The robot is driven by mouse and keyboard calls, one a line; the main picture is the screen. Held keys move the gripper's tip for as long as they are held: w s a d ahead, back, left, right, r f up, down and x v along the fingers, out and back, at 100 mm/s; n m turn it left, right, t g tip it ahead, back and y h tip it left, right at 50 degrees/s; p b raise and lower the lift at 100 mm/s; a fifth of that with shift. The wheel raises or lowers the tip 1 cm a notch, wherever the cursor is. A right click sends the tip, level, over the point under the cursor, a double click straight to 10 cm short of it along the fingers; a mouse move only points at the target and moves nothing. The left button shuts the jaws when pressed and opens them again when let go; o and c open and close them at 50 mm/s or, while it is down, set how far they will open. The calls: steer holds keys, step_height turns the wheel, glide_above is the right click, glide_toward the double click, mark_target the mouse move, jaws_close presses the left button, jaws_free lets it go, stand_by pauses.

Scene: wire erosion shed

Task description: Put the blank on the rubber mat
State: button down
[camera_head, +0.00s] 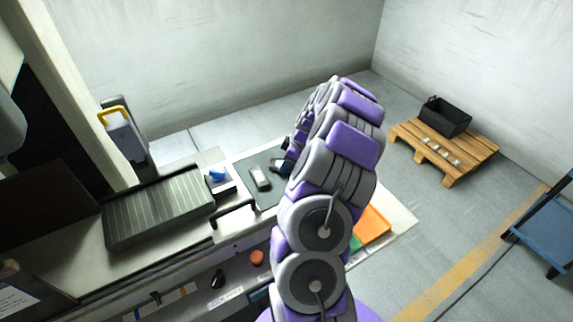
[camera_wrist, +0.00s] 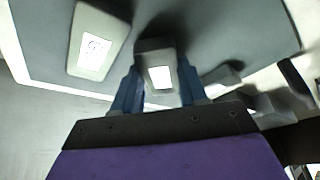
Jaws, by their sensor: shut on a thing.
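My gripper (camera_wrist: 158,82) is shut on a dark grey block with a white label, which I take as the blank (camera_wrist: 156,52); its blue fingers stand on either side. The rubber mat (camera_wrist: 215,25) is the dark grey sheet behind and below it. In the head view the mat (camera_head: 267,198) lies on the bench, and my gripper (camera_head: 285,160) is over its far right part, mostly hidden by my arm. I cannot tell whether the blank touches the mat. A second, lighter grey labelled block (camera_wrist: 98,42) lies on the mat beside the held one, also in the head view (camera_head: 260,178).
A ribbed dark plate (camera_head: 160,208) and a small box with a blue item (camera_head: 218,178) are left of the mat. An orange tray (camera_head: 373,223) is to the right. A pallet with a black crate (camera_head: 446,115) stands far off.

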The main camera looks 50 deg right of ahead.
steer(key=shift+d+f, duration=0.25)
steer(key=shift+d, duration=0.05)
steer(key=c, duration=1.1)
jaws_free()
steer(key=shift+a, duration=0.1)
steer(key=o, duration=0.5)
steer(key=shift+a+r, duration=0.15)
steer(key=shift+a, duration=0.35)
steer(key=shift+d, duration=0.4)
steer(key=shift+s+d+r, duration=0.1)
steer(key=shift+r, duration=0.1)
steer(key=p+v, duration=0.2)
steer(key=v, duration=0.8)
steer(key=a+r+g, duration=0.1)
steer(key=a+r, duration=0.3)
steer(key=a, duration=0.6)
steer(key=a+r+g+y, duration=0.1)
steer(key=a+r, duration=0.3)
steer(key=a, duration=0.6)
steer(key=a+r, duration=0.4)
steer(key=a, duration=0.6)
steer(key=s+a+m+g+h, duration=0.1)
steer(key=s+a+g, duration=0.1)
steer(key=s+a, duration=0.7)
steer(key=s+a+f+m+g+h, duration=0.1)
steer(key=s+a+m+h, duration=0.1)
steer(key=s, duration=1.3)
steer(key=shift+s+a+m+g, duration=0.3)
steer(key=shift+a+m, duration=0.35)
steer(key=shift+m, duration=0.55)
